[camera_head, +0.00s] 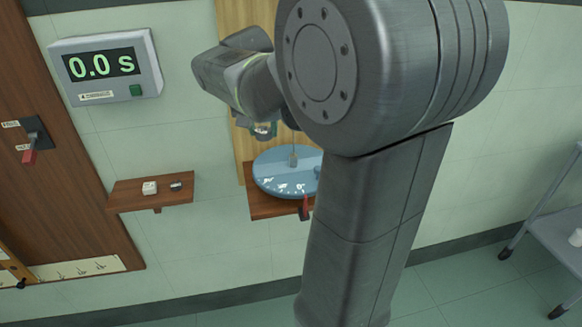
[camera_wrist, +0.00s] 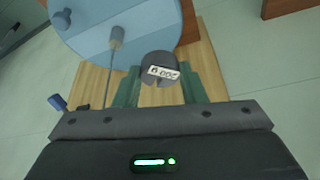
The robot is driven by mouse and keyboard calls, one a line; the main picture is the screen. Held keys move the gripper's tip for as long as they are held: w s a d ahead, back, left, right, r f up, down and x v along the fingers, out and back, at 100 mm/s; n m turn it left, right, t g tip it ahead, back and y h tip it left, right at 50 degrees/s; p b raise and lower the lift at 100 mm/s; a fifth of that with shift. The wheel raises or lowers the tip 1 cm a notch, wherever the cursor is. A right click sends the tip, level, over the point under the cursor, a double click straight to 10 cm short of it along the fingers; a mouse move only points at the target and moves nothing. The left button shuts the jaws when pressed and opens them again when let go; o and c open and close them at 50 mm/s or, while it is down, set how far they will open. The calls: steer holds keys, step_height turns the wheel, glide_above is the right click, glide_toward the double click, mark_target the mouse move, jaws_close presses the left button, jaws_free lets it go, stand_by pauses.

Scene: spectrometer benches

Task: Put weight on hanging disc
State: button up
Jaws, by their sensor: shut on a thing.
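The pale blue disc (camera_head: 270,180) with white scale marks sits level over a wooden shelf, a small grey hub (camera_head: 293,156) at its middle. In the wrist view the disc (camera_wrist: 85,25) fills the upper left, and a thin wire runs from its hub (camera_wrist: 117,38) towards the camera. My gripper (camera_head: 264,131) is above the disc and to the left of the hub in the head view. In the wrist view its green fingers (camera_wrist: 160,85) are shut on a dark grey slotted weight (camera_wrist: 158,58) with a white label, upside down. My arm hides the disc's right side.
A wooden shelf (camera_head: 125,196) left of the disc holds a small white block (camera_head: 149,187) and a dark piece (camera_head: 176,186). A red lever (camera_head: 305,208) is at the disc shelf's front. A timer (camera_head: 107,66) reads 0.0 s. A trolley (camera_head: 560,230) stands right.

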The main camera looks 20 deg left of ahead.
mark_target(267, 169)
step_height(267, 169, down, 10)
steer(key=shift+r+b, duration=0.15)
steer(key=shift+b, duration=0.15)
steer(key=shift+f, duration=0.25)
steer(key=o, duration=1.1)
steer(key=shift+r, duration=0.1)
steer(key=shift+r, duration=0.25)
steer(key=v, duration=1.1)
steer(key=shift+s+r+p, duration=0.2)
steer(key=shift+r+p, duration=0.1)
steer(key=shift+r, duration=0.1)
